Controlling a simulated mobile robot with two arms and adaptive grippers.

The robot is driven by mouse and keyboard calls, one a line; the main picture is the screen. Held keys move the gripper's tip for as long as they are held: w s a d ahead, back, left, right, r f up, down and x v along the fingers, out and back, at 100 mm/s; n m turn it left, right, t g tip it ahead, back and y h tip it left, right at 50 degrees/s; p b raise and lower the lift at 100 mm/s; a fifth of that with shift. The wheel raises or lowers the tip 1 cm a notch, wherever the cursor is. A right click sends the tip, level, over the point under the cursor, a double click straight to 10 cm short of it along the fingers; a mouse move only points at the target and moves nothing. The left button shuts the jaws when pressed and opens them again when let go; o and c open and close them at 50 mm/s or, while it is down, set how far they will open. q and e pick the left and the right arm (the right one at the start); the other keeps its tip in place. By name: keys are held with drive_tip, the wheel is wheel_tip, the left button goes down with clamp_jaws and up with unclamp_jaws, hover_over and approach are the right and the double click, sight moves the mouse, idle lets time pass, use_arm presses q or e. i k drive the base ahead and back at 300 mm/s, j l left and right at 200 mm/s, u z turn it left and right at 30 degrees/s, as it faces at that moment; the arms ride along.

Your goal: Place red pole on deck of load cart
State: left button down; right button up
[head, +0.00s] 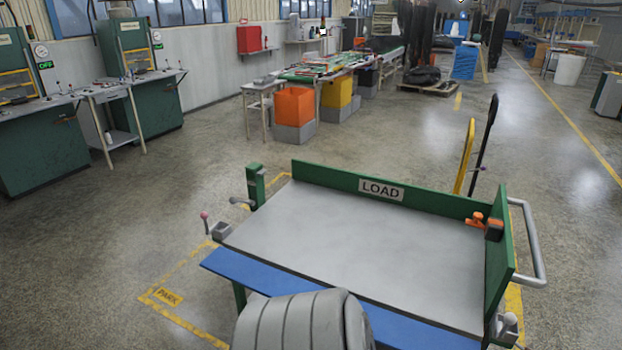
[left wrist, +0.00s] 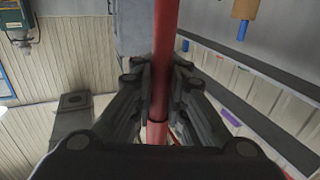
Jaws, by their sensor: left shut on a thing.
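The load cart stands in front of me in the head view, with a flat grey deck (head: 350,245) that is bare. A green rear board with a LOAD sign (head: 381,190) and a green right end board edge it. In the left wrist view my left gripper (left wrist: 158,105) is shut around the red pole (left wrist: 166,35), which runs up out of the top of the picture. The pole's ends are out of view. Neither the pole nor the left gripper shows in the head view. My right gripper is not in view.
A blue board (head: 300,295) runs along the deck's near edge, and a grey handle (head: 528,243) is on the right. Small levers stand at the left corner. Open floor (head: 190,200) lies to the left; a work table with orange (head: 295,107) and yellow bins stands beyond.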

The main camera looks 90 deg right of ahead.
sight(349, 236)
drive_tip(key=z, duration=1.85)
drive_tip(key=i+l+z, duration=0.1)
drive_tip(key=z, duration=0.3)
drive_tip(key=i+l+z, duration=0.1)
drive_tip(key=z, duration=0.25)
drive_tip(key=i+z, duration=0.1)
drive_tip(key=z, duration=0.3)
drive_tip(key=i+l+z, duration=0.1)
drive_tip(key=z, duration=0.25)
drive_tip(key=i+j, duration=0.1)
drive_tip(key=i, duration=0.7)
